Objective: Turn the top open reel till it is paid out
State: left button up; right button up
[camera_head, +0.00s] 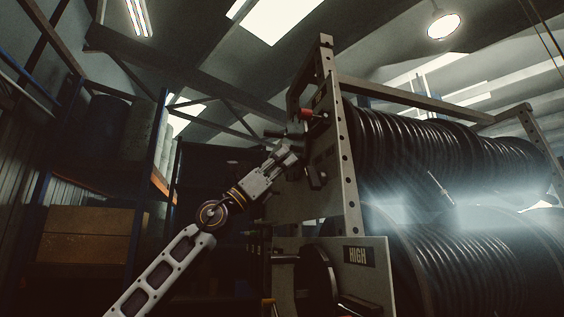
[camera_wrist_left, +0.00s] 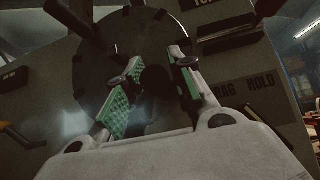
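The top reel (camera_head: 440,150), wound with black hose, sits in the upper part of a grey rack at the right of the head view. In the left wrist view a dark round disc (camera_wrist_left: 125,50) with several stubby handles is on the rack's side panel. My left gripper (camera_head: 292,157) is at that panel. In the wrist view its green-padded fingers (camera_wrist_left: 157,60) are spread apart in front of the disc, with a dark knob (camera_wrist_left: 154,82) between them. Neither finger clearly touches the knob. My right gripper is not in view.
A lower hose reel (camera_head: 470,265) sits below, beside a panel marked HIGH (camera_head: 358,256). A red knob (camera_head: 306,114) is above the gripper. A DRAG HOLD label (camera_wrist_left: 245,88) is right of the disc. Shelves with brown boxes (camera_head: 85,235) stand at the left.

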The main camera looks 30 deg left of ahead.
pick_arm(q)
grip_shut()
